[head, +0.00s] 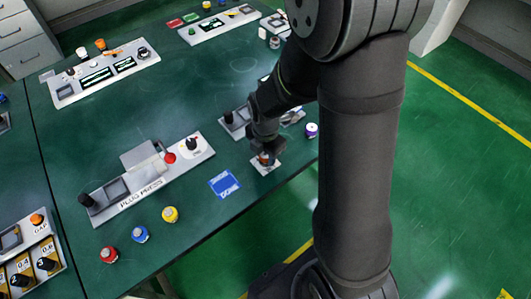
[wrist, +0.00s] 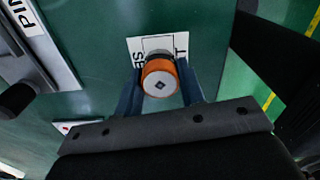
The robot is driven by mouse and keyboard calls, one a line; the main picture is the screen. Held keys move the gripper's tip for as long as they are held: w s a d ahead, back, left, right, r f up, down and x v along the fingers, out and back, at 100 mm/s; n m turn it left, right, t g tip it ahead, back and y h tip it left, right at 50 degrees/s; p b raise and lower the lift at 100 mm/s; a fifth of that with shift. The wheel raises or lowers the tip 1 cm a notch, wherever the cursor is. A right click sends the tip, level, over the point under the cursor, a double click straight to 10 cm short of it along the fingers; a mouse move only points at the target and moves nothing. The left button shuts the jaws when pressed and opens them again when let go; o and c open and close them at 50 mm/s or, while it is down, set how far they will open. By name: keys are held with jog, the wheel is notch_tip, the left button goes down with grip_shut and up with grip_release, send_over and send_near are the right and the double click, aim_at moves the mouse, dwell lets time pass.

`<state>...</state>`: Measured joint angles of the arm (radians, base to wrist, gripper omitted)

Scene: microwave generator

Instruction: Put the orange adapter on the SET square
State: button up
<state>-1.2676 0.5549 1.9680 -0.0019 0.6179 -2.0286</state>
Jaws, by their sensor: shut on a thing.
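The orange adapter (wrist: 160,79) is a round orange piece with a pale end face and a small dark square mark in its centre. My gripper (wrist: 159,88) is shut on it, with one finger on each side. The SET square (wrist: 134,43) is a white card with black letters, partly hidden behind the adapter. In the head view my gripper (head: 265,152) is low over the white square (head: 264,169) near the table's right edge. I cannot tell whether the adapter touches the square.
A blue square (head: 224,184) lies left of the white one. The PLUG PRESS panel (head: 150,203) is further left. A purple-and-white piece (head: 312,130) stands to the right. Yellow (head: 170,214), blue (head: 141,234) and red (head: 109,254) pieces stand at the front.

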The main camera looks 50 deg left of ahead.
jog(key=shift+f, duration=0.15)
jog(key=o, duration=1.1)
jog(key=shift+o, duration=0.2)
notch_tip(320, 180, up, 12)
notch_tip(320, 180, down, 12)
jog(key=shift+f, duration=0.1)
jog(key=shift+r, duration=0.9)
